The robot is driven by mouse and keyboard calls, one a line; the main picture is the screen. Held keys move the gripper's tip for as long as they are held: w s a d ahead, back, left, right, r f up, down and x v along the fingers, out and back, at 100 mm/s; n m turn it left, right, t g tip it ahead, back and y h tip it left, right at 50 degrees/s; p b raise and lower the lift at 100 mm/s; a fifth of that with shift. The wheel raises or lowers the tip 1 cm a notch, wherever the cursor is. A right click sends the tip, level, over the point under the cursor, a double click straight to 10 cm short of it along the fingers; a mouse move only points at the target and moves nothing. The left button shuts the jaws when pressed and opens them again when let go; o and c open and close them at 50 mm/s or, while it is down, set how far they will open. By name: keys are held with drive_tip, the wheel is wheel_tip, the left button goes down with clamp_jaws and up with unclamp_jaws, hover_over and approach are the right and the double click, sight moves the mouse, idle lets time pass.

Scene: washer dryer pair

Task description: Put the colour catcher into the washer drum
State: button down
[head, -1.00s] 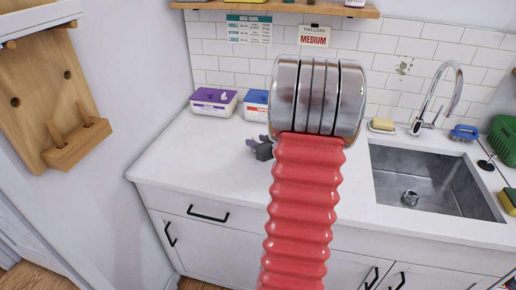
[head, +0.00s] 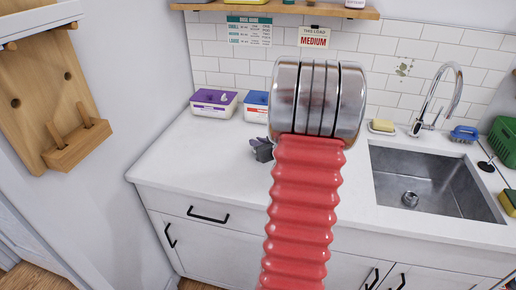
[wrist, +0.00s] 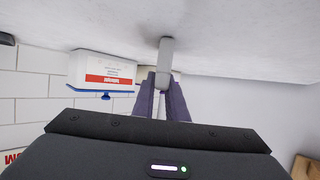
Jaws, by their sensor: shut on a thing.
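My gripper (head: 263,149) shows in the head view as a dark grey tip over the counter, partly behind my arm. In the wrist view my gripper (wrist: 165,82) has its fingers close together on a narrow pale grey piece (wrist: 165,54). Its far end is near or against the counter; I cannot tell if it touches. No marking shows that it is the colour catcher. A white tub with a purple lid (head: 213,107) and a white tub with a blue lid (head: 256,112) stand at the back of the counter. The washer drum is not in view.
The white counter (head: 195,150) is clear in front of the tubs. A sink (head: 430,185) with a tap (head: 450,90) is at the right. A sign (head: 314,38) reads "This load medium". A wooden wall rack (head: 50,90) is at the left. Drawers and cupboards are below.

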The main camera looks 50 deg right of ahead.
drive_tip(key=shift+r, duration=0.15)
wheel_tip(320, 180, up, 10)
drive_tip(key=shift+f, duration=0.1)
idle(0.5)
idle(0.6)
drive_tip(key=w+a+f, duration=0.3)
drive_tip(key=w+a, duration=0.4)
drive_tip(key=a, duration=0.3)
drive_tip(key=w+a+f, duration=0.3)
drive_tip(key=w+a, duration=0.4)
drive_tip(key=a, duration=0.3)
drive_tip(key=w+a+f+n+y, duration=0.1)
drive_tip(key=w+a+n+y, duration=0.1)
drive_tip(key=a, duration=1.2)
drive_tip(key=w+a+f+n+t+y, duration=0.1)
drive_tip(key=w+a+f+n+y, duration=0.1)
drive_tip(key=a, duration=1.3)
drive_tip(key=shift+w+y, duration=0.15)
drive_tip(key=shift+y, duration=0.35)
